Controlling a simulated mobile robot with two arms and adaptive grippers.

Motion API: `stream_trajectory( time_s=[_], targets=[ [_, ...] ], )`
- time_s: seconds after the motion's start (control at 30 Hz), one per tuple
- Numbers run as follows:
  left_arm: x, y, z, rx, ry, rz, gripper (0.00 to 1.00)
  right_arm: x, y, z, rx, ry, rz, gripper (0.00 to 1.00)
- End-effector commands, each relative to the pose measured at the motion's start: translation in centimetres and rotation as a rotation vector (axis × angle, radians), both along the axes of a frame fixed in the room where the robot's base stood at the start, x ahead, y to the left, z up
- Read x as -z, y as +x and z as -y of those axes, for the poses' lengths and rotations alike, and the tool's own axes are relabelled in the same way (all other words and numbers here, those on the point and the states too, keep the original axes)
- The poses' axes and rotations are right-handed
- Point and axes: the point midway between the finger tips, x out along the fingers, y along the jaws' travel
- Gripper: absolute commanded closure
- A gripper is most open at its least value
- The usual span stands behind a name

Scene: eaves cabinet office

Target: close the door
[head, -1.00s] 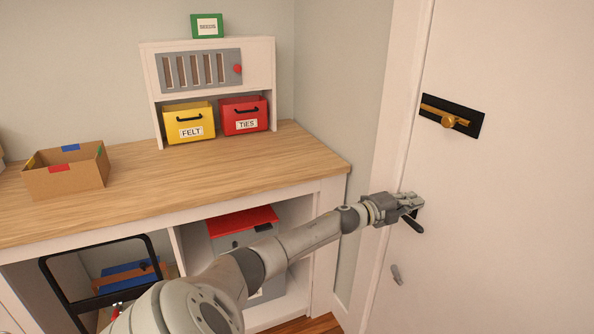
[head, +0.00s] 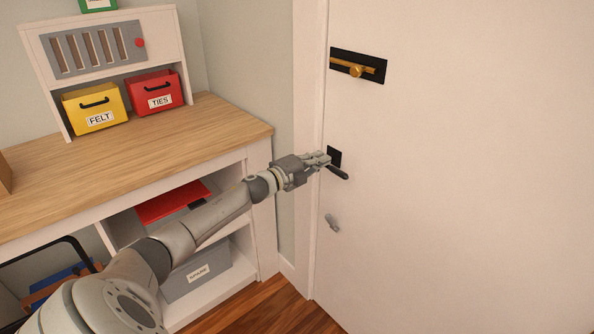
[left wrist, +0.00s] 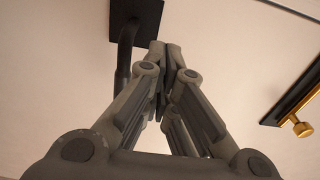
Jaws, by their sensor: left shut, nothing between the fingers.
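The white door (head: 450,180) fills the right of the head view. Its left edge lies close along the white frame (head: 308,120); I cannot tell whether it is fully shut. The black lever handle (head: 338,172) sits on a black plate (head: 334,156) near that edge. My left gripper (head: 327,159) is shut and empty, with its fingertips at the plate, beside the lever. In the left wrist view the fingertips (left wrist: 166,48) are just below the plate (left wrist: 136,20), right of the lever (left wrist: 124,60); contact is unclear. My right gripper is out of view.
A brass slide bolt (head: 356,69) is mounted higher on the door, and a small grey fitting (head: 332,223) lower down. A wooden-topped desk (head: 150,150) with shelves stands at left. Wooden floor (head: 260,308) shows between desk and door.

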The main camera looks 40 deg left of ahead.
Motion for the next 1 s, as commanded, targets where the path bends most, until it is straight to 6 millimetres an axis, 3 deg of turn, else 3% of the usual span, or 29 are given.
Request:
stream_trajectory(
  time_s=[0.23,0.6,1.0],
  targets=[
    [0.3,-3.0,-0.4,0.001,0.002,-0.004,1.00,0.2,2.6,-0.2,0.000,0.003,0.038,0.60],
    [0.2,-6.5,-0.9,0.001,0.000,-0.003,1.00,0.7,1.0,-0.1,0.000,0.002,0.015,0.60],
    [0.1,-7.3,-1.0,0.000,0.000,-0.001,1.00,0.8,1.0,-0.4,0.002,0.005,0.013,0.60]
  ],
)
